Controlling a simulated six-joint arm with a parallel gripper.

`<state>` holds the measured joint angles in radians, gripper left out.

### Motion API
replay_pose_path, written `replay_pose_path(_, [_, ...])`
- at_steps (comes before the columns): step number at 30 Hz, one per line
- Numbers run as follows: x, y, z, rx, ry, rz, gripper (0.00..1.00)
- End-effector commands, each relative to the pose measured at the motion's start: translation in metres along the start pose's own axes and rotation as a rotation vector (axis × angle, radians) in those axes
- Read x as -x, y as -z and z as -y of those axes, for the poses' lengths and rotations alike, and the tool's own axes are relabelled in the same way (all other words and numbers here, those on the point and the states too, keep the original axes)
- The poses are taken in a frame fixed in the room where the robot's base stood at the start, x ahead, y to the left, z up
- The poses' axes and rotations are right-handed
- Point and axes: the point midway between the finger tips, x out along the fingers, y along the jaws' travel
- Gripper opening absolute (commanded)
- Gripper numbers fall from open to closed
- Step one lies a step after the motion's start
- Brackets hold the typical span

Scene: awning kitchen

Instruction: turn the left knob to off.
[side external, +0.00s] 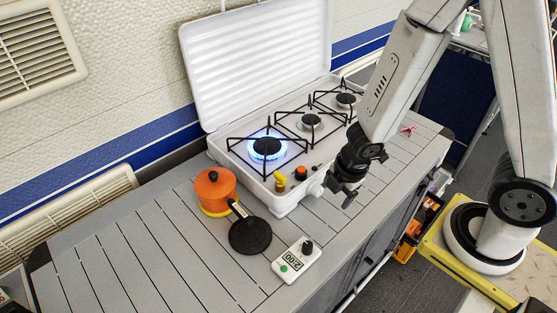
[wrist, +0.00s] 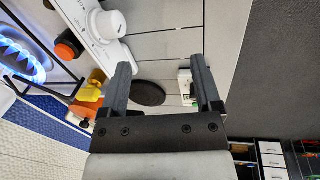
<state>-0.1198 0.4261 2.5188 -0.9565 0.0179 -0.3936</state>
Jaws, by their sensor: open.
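The white camping stove (side external: 262,196) stands on the grey slatted counter with its lid up. Its left burner (side external: 267,147) is lit with a blue flame. A yellow knob (side external: 280,182) is leftmost on the control side, with an orange knob (side external: 301,173) and a white round knob (side external: 316,189) to its right. In the wrist view the yellow knob (wrist: 97,82) is partly behind one finger; the orange (wrist: 68,48) and white (wrist: 108,24) knobs show clear. My gripper (side external: 342,197) is open and empty, just right of the white knob, apart from the knobs. Its fingers (wrist: 160,64) show in the wrist view.
An orange pot (side external: 214,187) on a yellow base, a black round pan (side external: 250,236) and a white timer (side external: 296,261) reading 2:00 are on the counter before the stove. Red tongs-like object (side external: 408,129) lies at the right. The counter's left part is free.

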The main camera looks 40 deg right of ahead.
Motion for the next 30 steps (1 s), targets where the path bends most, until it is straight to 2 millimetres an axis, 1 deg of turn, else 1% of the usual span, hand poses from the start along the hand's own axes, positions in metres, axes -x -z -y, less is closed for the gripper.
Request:
replay_pose_path(3, [0.000,0.002,-0.003,-0.209,-0.011,-0.027,0.82])
replay_pose_path(10, [0.001,0.002,-0.012,-0.612,-0.043,-0.075,0.82])
replay_pose_path(18, [0.003,-0.004,-0.026,-1.081,-0.097,-0.126,0.82])
replay_pose_path(21, [0.003,-0.008,-0.031,-1.230,-0.119,-0.141,0.82])
replay_pose_path(25, [0.004,-0.013,-0.035,-1.373,-0.142,-0.154,0.82])
replay_pose_path(30, [0.005,-0.016,-0.037,-1.457,-0.157,-0.162,0.82])
